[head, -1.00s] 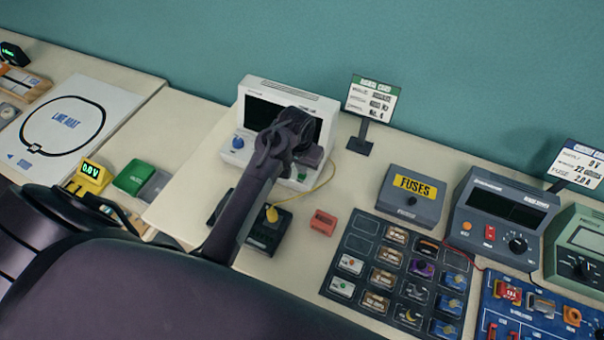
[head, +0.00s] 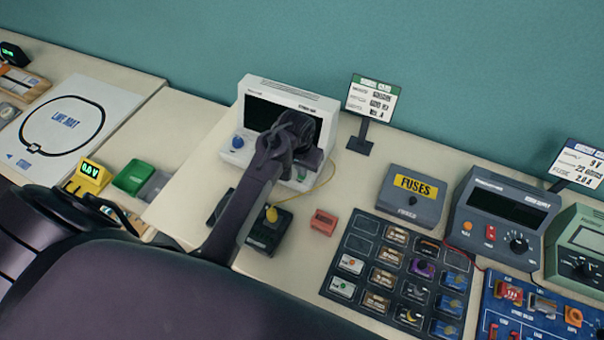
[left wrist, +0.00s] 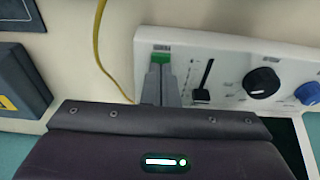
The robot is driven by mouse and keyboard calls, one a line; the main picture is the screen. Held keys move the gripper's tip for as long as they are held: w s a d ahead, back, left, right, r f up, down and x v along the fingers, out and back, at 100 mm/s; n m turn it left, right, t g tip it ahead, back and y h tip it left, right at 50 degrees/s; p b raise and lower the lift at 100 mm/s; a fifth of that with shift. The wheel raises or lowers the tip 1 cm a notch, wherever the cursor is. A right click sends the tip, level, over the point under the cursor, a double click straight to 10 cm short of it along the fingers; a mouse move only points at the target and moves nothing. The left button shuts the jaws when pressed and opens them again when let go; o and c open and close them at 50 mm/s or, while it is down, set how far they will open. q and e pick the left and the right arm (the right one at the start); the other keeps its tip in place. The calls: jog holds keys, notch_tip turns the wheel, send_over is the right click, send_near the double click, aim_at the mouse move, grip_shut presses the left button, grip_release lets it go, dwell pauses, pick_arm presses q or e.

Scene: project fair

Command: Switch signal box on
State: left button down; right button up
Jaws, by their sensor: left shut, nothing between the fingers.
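The signal box (head: 290,90) is a white case with a dark screen and a blue knob (head: 237,143), at the back of the bench. The wrist view shows its white front panel (left wrist: 225,50) with a black knob (left wrist: 262,82), a slider slot and a green switch (left wrist: 161,57). My left gripper (head: 295,140) is in front of the box and covers part of its screen and controls. Its fingers (left wrist: 161,72) are shut and empty, with tips right at the green switch; I cannot tell whether they touch it. My right gripper is not in view.
A yellow cable (head: 326,180) runs beside the box. A sign (head: 370,100), a fuses box (head: 411,195) and a parts tray (head: 362,225) are to the right.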

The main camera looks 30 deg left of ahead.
pick_arm(q)
jog(key=shift+f, duration=0.3)
jog(key=shift+r+p, duration=0.75)
jog(key=shift+r, duration=0.55)
notch_tip(320, 180, up, 8)
jog(key=shift+f, duration=0.25)
